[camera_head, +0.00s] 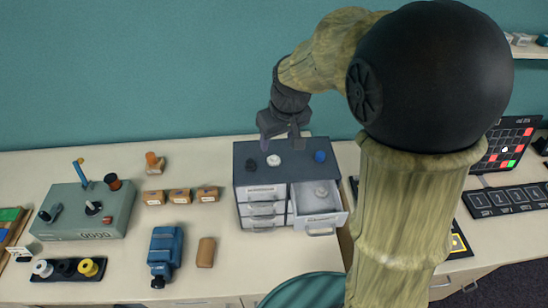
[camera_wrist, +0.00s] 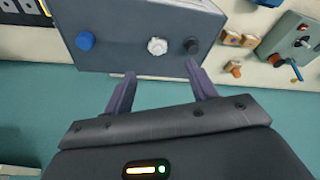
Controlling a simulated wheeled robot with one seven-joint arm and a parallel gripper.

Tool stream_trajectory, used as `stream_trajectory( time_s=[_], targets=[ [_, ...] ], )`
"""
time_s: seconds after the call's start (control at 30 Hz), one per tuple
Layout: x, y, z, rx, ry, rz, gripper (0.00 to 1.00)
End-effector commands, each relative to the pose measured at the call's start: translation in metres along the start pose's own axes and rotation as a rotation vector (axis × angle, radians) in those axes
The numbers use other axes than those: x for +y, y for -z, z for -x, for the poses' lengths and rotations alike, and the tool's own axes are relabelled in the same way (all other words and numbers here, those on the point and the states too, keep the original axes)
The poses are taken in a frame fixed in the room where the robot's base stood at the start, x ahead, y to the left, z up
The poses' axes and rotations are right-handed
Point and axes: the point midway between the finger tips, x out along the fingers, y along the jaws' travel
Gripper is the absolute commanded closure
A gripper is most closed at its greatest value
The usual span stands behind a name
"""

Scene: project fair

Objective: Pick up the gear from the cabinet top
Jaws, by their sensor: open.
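The small dark grey cabinet (camera_head: 302,172) stands on the light worktop. On its top lie a white gear (camera_head: 273,160) in the middle, a black round piece (camera_head: 251,165) to its left and a blue round piece (camera_head: 320,156) to its right. My gripper (camera_head: 279,143) is open and empty, just behind and above the cabinet top. In the wrist view the white gear (camera_wrist: 157,46) lies beyond and between my fingertips (camera_wrist: 161,68). The black piece (camera_wrist: 191,45) is close to the right finger's tip in that picture. The blue piece (camera_wrist: 85,41) is off to the left.
The cabinet's upper right drawer (camera_head: 322,219) is pulled out, with a pale round item inside. A teal wall rises behind.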

Motion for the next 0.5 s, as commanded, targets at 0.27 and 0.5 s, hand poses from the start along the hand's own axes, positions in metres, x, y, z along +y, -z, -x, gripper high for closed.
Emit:
stream_trajectory(
  time_s=[0.27,0.5],
  targets=[
    [0.0,0.0,-0.042,-0.003,0.0,-0.001,0.43],
    [0.001,0.0,-0.048,0.001,0.0,-0.002,0.43]
  ],
)
